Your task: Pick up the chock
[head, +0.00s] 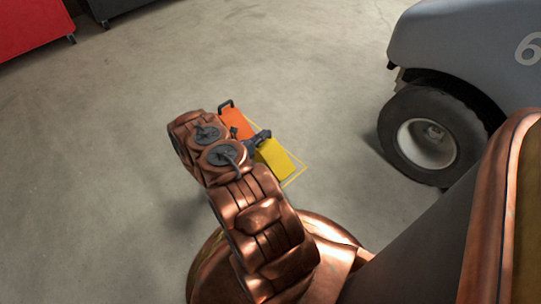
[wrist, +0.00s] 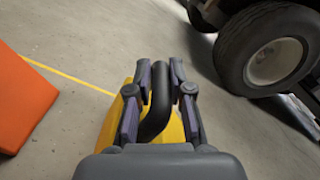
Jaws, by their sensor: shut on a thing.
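A yellow chock (head: 272,160) with a black handle lies below my gripper (head: 262,138) in the head view, partly hidden by my arm. In the wrist view, the fingers of my gripper (wrist: 160,88) are shut on the black handle (wrist: 157,112), one on each side. The yellow body (wrist: 112,124) shows beneath them, mostly hidden by the gripper. Whether it touches the floor I cannot tell. An orange chock (head: 237,123) with its own black handle (head: 225,105) lies beside it, and its orange side (wrist: 22,100) shows at the left in the wrist view.
A yellow line (head: 298,173) marks the floor around the chocks. A grey cart (head: 460,45) with a black-tyred wheel (head: 432,135) stands to the right. Red (head: 32,22) and dark (head: 118,8) cabinets are at the top left. The floor between is clear.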

